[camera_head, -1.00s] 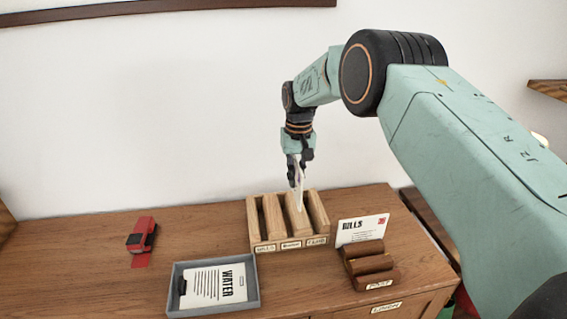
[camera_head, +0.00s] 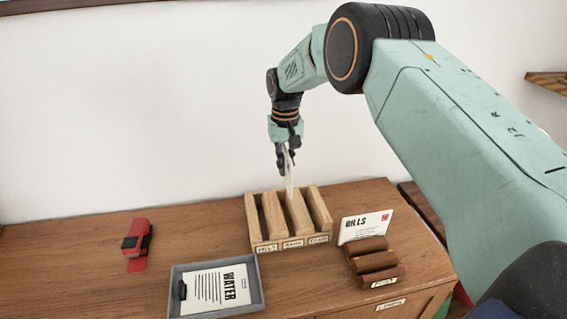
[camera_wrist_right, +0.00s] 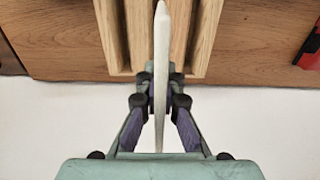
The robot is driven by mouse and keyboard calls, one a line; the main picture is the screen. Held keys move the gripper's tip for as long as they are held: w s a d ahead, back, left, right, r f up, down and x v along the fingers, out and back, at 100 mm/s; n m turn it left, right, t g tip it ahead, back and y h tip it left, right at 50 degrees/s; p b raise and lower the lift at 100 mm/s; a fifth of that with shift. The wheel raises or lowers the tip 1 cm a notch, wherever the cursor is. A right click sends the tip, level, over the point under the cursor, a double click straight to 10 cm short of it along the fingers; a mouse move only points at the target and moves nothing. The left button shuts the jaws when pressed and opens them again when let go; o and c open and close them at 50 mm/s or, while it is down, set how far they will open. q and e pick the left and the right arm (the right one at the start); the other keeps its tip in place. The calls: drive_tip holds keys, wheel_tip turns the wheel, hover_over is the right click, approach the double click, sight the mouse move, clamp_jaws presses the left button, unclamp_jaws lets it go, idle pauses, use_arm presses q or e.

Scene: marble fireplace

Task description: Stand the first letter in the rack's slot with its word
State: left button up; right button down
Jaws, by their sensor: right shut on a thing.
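My right gripper (camera_head: 286,158) is shut on a thin white letter (camera_head: 290,182), seen nearly edge-on and hanging upright. It also shows as a pale strip between the fingers in the right wrist view (camera_wrist_right: 161,70). The wooden rack (camera_head: 265,246) has several upright dividers and small front labels, too blurred to read surely. The letter's lower end is at the back edge of the rack, around the middle dividers; I cannot tell whether it is above a slot or just inside. Its printed face is hidden. My left gripper is not in view.
A grey tray (camera_head: 174,292) holds a paper marked WATER (camera_head: 212,287). A card marked BILLS (camera_head: 366,226) stands in a brown holder (camera_head: 372,262) close right of the rack. A red and black object (camera_head: 137,240) lies at left. The white wall is behind.

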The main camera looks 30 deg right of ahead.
sight(286, 182)
drive_tip(key=shift+s+d+f, duration=0.15)
drive_tip(key=shift+f, duration=0.05)
drive_tip(key=f+b, duration=0.2)
drive_tip(key=f, duration=0.1)
drive_tip(key=f+b, duration=0.1)
drive_tip(key=shift+w+d+f, duration=0.15)
drive_tip(key=shift+w+f, duration=0.05)
drive_tip(key=shift+w, duration=0.15)
drive_tip(key=shift+s+f+b, duration=0.25)
drive_tip(key=shift+f+b, duration=0.35)
drive_tip(key=shift+b, duration=0.2)
use_arm(q)
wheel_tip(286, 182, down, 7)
drive_tip(key=b, duration=0.2)
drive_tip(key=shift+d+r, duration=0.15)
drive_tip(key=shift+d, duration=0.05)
use_arm(e)
drive_tip(key=f, duration=0.3)
drive_tip(key=shift+w+f, duration=0.15)
drive_tip(key=shift+w, duration=0.1)
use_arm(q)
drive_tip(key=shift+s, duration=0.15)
use_arm(e)
drive_tip(key=shift+s+d, duration=0.15)
drive_tip(key=shift+s, duration=0.05)
